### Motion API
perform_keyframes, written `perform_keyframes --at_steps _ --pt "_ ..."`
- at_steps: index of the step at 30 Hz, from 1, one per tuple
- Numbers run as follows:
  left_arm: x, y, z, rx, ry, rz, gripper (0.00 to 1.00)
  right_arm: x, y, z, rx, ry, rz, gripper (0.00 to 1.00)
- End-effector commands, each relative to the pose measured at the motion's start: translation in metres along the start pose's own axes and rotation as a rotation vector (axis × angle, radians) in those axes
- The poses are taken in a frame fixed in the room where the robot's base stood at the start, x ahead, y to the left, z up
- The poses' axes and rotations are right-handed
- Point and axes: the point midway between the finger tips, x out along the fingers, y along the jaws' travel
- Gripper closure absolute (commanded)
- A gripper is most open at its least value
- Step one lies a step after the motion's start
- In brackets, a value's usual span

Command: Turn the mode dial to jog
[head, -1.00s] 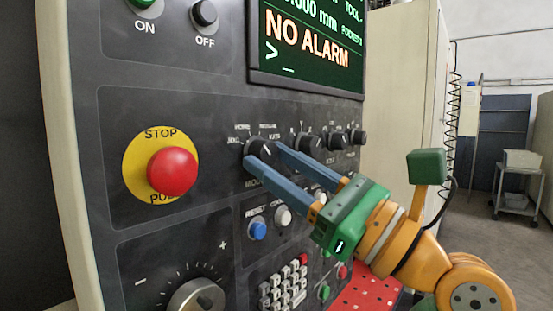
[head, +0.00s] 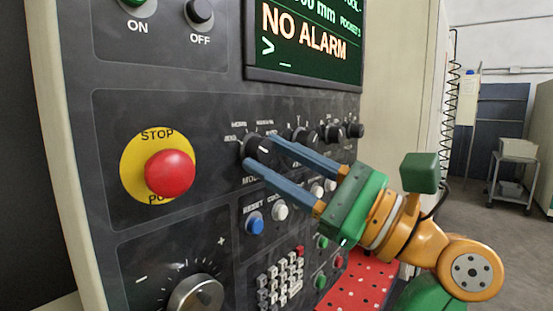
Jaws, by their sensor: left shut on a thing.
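The mode dial (head: 257,147) is a round black knob with small white labels around it and "MODE" partly hidden below. A short pale mark shows on its face, right of centre; which label it points to is too small to tell. A label that looks like JOG is at its left. My left gripper (head: 259,152) has long blue-grey fingers reaching in from the lower right. One finger is at the dial's lower left side, the other at its upper right, and they are shut on it. My right gripper is not in view.
A red stop button (head: 170,174) on a yellow disc is left of the dial. More black knobs (head: 305,139) sit close to its right. A blue reset button (head: 254,223) and a white button (head: 280,211) are just below my fingers. A screen (head: 305,45) is above.

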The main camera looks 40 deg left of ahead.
Motion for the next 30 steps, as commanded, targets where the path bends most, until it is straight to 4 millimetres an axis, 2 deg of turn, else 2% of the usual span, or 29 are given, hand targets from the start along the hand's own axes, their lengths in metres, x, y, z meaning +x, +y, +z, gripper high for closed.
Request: perform_keyframes --at_steps 2,3,6,15,19,24,30 --pt "0.000 -0.001 0.001 -0.001 -0.001 -0.002 1.00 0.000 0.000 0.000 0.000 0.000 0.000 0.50" --pt "0.000 -0.001 0.001 0.000 -0.001 -0.002 0.49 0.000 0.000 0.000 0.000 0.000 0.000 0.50" --pt "0.000 0.000 0.000 0.000 -0.001 -0.002 0.27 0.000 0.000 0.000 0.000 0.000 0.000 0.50" --pt "-0.003 0.000 0.000 0.001 -0.001 -0.003 0.27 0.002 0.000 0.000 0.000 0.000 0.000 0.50" --pt "-0.029 0.001 -0.001 0.000 -0.005 -0.005 0.27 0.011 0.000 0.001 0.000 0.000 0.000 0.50" --pt "-0.060 -0.002 0.002 -0.003 -0.004 -0.005 0.27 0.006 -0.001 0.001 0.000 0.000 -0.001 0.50" --pt "-0.071 0.000 0.000 0.002 -0.001 0.000 0.27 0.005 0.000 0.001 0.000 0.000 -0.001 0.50"
